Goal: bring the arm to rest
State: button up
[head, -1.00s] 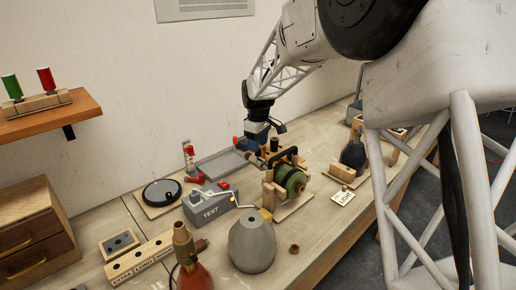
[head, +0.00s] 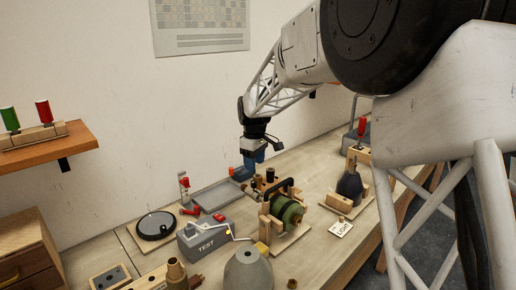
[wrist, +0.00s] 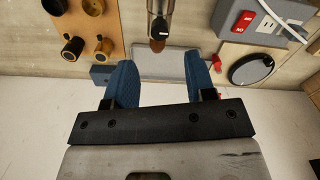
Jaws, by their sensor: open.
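My gripper (head: 253,169) is above the back of the bench, near the wall, in the head view. In the wrist view its two blue fingers (wrist: 161,84) are spread apart with nothing held between them. Beyond the fingers the wrist view shows a grey tray (wrist: 158,68) and the end of a metal tool-like piece with a brown tip (wrist: 158,44). In the head view the grey tray (head: 212,201) lies on the bench to the left of and below my gripper.
A TEST box (head: 203,240) with a crank, a round black dial (head: 156,226) and a green coil on a wooden stand (head: 288,213) crowd the bench. A grey cone-shaped base (head: 248,270) stands in front. A LIGHT card (head: 341,228) lies at right. A shelf (head: 60,145) juts out at left.

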jog(key=s+d+r+m, duration=0.1)
jog(key=s+d, duration=0.1)
jog(key=s, duration=0.1)
jog(key=s+d+r+m, duration=0.1)
jog(key=s+d+r, duration=0.1)
jog(key=s+d, duration=0.1)
jog(key=s+d+r, duration=0.2)
jog(key=s, duration=0.2)
jog(key=shift+d+m+t, duration=0.25)
jog(key=shift+m+t, duration=0.05)
jog(key=shift+m, duration=0.1)
jog(key=s+d+f+m, duration=0.1)
jog(key=s+d+m, duration=0.2)
jog(key=s, duration=0.9)
jog(key=s+d+f+m+t, duration=0.1)
jog(key=s+d+m, duration=0.2)
jog(key=s, duration=1)
jog(key=s+d+f+m+t, duration=0.1)
jog(key=s+d+m, duration=0.2)
jog(key=s+d, duration=0.5)
jog(key=s, duration=0.5)
jog(key=shift+d, duration=0.2)
